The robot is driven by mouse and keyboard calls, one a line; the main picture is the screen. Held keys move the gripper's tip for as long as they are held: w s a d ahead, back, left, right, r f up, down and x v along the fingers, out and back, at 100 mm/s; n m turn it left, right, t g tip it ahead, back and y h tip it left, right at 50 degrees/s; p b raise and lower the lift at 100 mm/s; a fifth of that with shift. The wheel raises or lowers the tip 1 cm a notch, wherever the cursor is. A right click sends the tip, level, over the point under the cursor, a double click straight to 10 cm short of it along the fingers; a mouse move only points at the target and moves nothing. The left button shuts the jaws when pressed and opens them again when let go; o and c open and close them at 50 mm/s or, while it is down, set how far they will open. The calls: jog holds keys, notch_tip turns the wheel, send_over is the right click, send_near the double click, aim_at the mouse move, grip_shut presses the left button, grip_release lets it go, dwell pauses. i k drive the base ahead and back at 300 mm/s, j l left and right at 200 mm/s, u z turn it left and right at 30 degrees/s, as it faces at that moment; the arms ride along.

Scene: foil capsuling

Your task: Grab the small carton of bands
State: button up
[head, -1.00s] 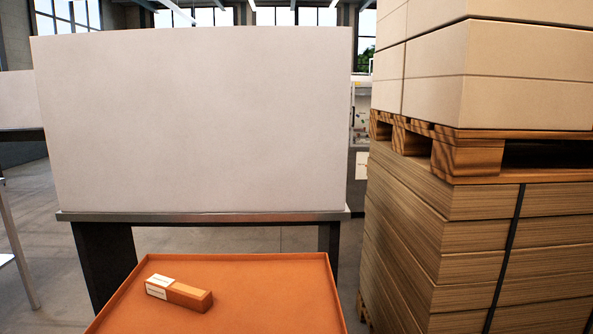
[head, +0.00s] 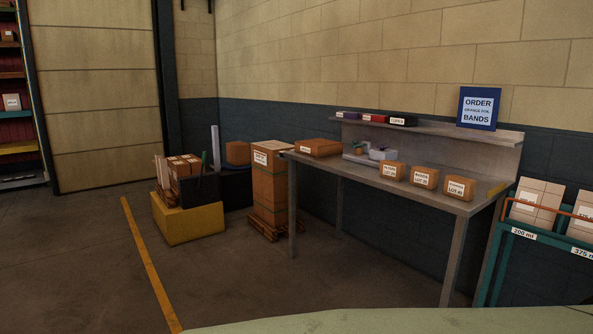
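Three small brown cartons with white labels stand in a row along the front of a grey workbench (head: 345,172): a left carton (head: 391,171), a middle carton (head: 424,177) and a right carton (head: 460,188). Their labels include the word LOT; the rest is too small to read surely. A blue sign (head: 479,108) on the bench's upper shelf reads "ORDER", a small middle line that seems to say orange foil, and "BANDS". A flatter brown carton (head: 315,147) lies at the bench's left end. My gripper is not in view.
Small purple (head: 347,115), red (head: 373,118) and black (head: 402,121) boxes sit on the upper shelf. A green rack (head: 522,233) with cartons stands right of the bench. A strapped carton stack (head: 270,185) and yellow bin (head: 188,224) stand left. Floor is open farther left.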

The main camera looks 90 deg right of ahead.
aim_at(427, 178)
jog(key=z, duration=3.45)
jog(key=i+j+z, duration=0.3)
jog(key=i+j, duration=0.55)
jog(key=i, duration=0.15)
jog(key=i+j+z, duration=0.3)
jog(key=i+j, duration=0.65)
jog(key=j, duration=0.15)
jog(key=i, duration=0.45)
